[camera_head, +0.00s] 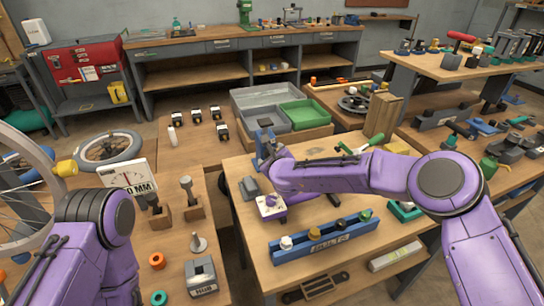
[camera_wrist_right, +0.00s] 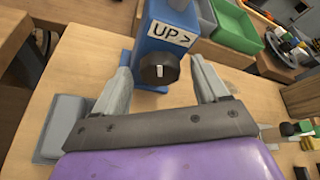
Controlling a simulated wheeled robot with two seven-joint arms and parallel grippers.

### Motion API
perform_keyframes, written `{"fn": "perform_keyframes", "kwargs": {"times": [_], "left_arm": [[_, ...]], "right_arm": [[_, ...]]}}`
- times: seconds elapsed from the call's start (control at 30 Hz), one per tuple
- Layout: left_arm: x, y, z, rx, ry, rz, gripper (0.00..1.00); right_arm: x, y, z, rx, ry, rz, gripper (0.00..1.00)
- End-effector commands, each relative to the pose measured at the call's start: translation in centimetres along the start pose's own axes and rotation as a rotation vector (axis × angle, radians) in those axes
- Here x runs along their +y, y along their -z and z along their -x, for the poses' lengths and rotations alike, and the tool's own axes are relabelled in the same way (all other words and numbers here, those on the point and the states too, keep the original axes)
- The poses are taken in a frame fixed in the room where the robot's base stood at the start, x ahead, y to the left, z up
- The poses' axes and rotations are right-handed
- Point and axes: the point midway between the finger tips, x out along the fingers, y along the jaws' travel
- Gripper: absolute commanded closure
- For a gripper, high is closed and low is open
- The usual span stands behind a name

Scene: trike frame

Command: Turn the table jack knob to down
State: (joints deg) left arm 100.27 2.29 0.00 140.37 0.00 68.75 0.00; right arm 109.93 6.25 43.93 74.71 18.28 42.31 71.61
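The table jack (camera_wrist_right: 165,40) is a blue block with a white sign reading "UP >" in the right wrist view. Its round black knob (camera_wrist_right: 158,71) has a white mark that looks about upright, on the face below the sign. In the head view the blue jack (camera_head: 265,137) stands at the wooden table's far left corner, partly behind my right arm. My right gripper (camera_wrist_right: 161,78) is open, with one grey finger on each side of the knob and visible gaps between. Its fingers are hard to make out in the head view. My left arm shows at the left, but its gripper does not.
A blue rack (camera_head: 325,238) with several knobs stands at the table's front. Grey and green bins (camera_head: 303,114) are behind.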

Motion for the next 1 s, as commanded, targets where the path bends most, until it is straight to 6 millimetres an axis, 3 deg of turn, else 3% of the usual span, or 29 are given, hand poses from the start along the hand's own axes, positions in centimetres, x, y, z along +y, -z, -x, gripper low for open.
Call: {"fn": "perform_keyframes", "kwargs": {"times": [0.23,0.5,0.63,1.0], "left_arm": [[0.0,-0.2,-0.4,0.000,0.000,0.000,0.30],[0.1,-0.7,-1.6,0.000,0.000,0.000,0.30],[0.2,-0.8,-1.8,0.000,0.000,0.000,0.30],[0.2,-0.7,-1.8,0.000,0.000,0.000,0.30]], "right_arm": [[0.0,0.1,1.5,0.000,0.000,-0.001,0.27],[0.0,0.1,7.6,-0.002,0.000,-0.001,0.27],[0.0,0.0,9.7,-0.001,0.000,0.000,0.27],[0.0,0.0,10.6,0.000,0.000,0.000,0.27]]}}
